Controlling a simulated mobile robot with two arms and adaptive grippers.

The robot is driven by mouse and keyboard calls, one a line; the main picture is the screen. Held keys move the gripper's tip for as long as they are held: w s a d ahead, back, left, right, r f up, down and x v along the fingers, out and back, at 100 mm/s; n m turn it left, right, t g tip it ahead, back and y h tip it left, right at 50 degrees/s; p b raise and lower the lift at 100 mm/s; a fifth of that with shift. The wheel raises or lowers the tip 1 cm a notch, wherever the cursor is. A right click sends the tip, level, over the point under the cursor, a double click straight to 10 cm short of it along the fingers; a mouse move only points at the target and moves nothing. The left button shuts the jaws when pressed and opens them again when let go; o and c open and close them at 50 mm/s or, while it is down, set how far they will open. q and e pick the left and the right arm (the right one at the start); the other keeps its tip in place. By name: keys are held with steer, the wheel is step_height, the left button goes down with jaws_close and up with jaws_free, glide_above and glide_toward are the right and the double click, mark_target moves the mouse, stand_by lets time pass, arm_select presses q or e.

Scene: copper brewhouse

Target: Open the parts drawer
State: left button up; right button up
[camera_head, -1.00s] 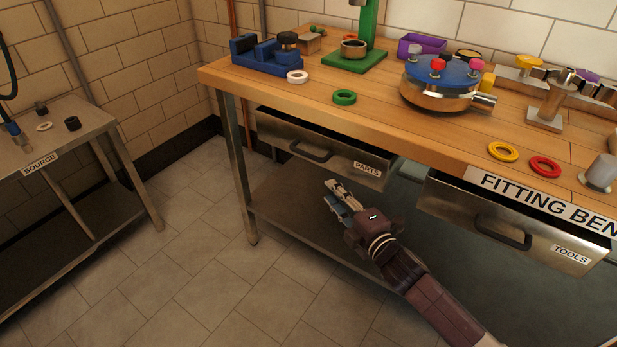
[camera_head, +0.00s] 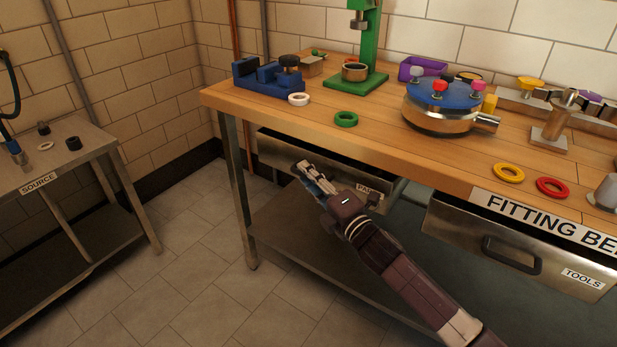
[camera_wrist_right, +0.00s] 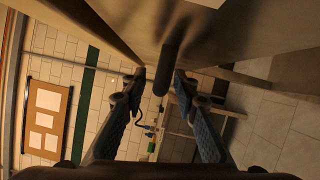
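The parts drawer (camera_head: 276,152) has a metal front under the left part of the bench top. Its PARTS label (camera_head: 368,189) is partly covered by my right gripper. My right gripper (camera_head: 299,168) is at the drawer front, covering the handle in the head view. In the right wrist view the dark bar handle (camera_wrist_right: 174,48) stands out from the drawer front, between the two spread fingertips (camera_wrist_right: 160,78). The fingers are open, with a gap visible on either side of the handle. My left gripper is in neither view.
The tools drawer (camera_head: 455,230) with its own handle is to the right. The wooden fitting bench (camera_head: 415,150) carries a green press (camera_head: 366,60), rings and a blue-topped vessel (camera_head: 440,108). A source table (camera_head: 85,165) is at left. The floor between is clear.

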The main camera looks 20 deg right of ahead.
jaws_close()
stand_by(0.4)
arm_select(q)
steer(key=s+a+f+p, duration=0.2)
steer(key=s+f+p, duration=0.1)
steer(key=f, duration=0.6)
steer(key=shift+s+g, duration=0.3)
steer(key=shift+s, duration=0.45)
arm_select(e)
steer(key=s+a, duration=1.5)
steer(key=a, duration=0.4)
steer(key=shift+s+a, duration=0.15)
steer(key=shift+a, duration=0.2)
